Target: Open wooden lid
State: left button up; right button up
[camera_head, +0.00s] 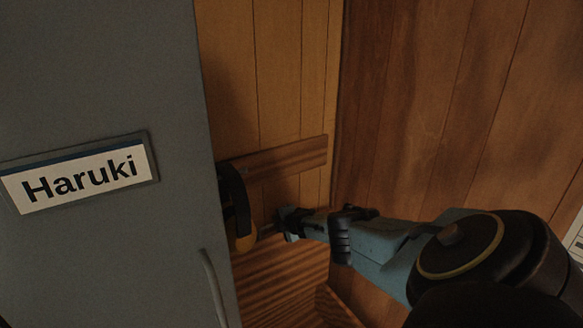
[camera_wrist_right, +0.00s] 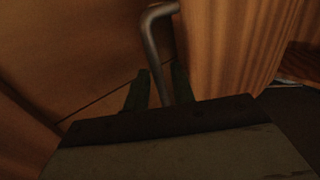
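In the head view, striped wooden boards (camera_head: 283,268) that look like the box or its lid stand low in the nook beside the grey locker. I cannot tell where the lid ends. My right gripper (camera_head: 282,216) is in front of them, reaching in from the right. In the right wrist view, a bent metal bar handle (camera_wrist_right: 155,42) runs between my right gripper's two dark fingers (camera_wrist_right: 160,80). A wooden panel (camera_wrist_right: 238,45) is just right of the bar. My left gripper is not in view.
A grey locker (camera_head: 105,95) with a "Haruki" name plate (camera_head: 82,176) fills the left. A wooden rail (camera_head: 285,158) crosses the back; a plank wall (camera_head: 440,100) is at right.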

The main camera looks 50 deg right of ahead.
jog(key=p+v, duration=0.8)
jog(key=v, duration=0.4)
jog(key=shift+r, duration=0.1)
dwell(0.4)
jog(key=s+a+f+m+g+y+b, duration=0.1)
jog(key=s+a+f+m+g+b, duration=0.15)
jog(key=s+a+f, duration=0.6)
jog(key=s+a+f+m+g+b, duration=0.15)
jog(key=s+f+b, duration=0.25)
jog(key=f, duration=0.9)
jog(key=s+a+f+m+g+y+b, duration=0.15)
jog(key=s+a+f+b, duration=0.35)
jog(key=f, duration=0.6)
jog(key=s+a+f+m+g+y+b, duration=0.1)
jog(key=s+a+f+m+g+b, duration=0.1)
jog(key=s+a+f, duration=0.6)
jog(key=s+a+f+m+g+b, duration=0.1)
jog(key=s+a+f+m+b, duration=0.2)
jog(key=s+a+f, duration=0.5)
jog(key=s+a, duration=0.5)
jog(key=s, duration=0.2)
jog(key=shift+s+m+g+y+b, duration=0.2)
jog(key=shift+m+g+y+b, duration=0.15)
jog(key=shift+b, duration=0.05)
